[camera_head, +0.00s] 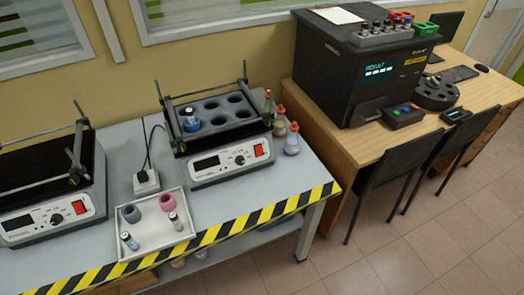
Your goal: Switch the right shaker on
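The right shaker (231,163) stands on the grey bench. It has a white front panel with a dark display (206,163), a knob (239,160) and a red switch (259,150) at the right end. The display looks dark. On top is a black rack (215,112) with several round holes. A vial with a blue ring (191,121) sits in its front left hole. The left shaker (45,219) stands at the left edge with a similar panel and red switch (79,207). Neither of my grippers is in view.
A white tray (150,244) with vials and coloured rings lies between the shakers. A white socket with a plugged-in cable (146,182) is behind it. Small bottles (291,140) stand right of the right shaker. A wooden desk (350,143) holds a black analyser (345,70).

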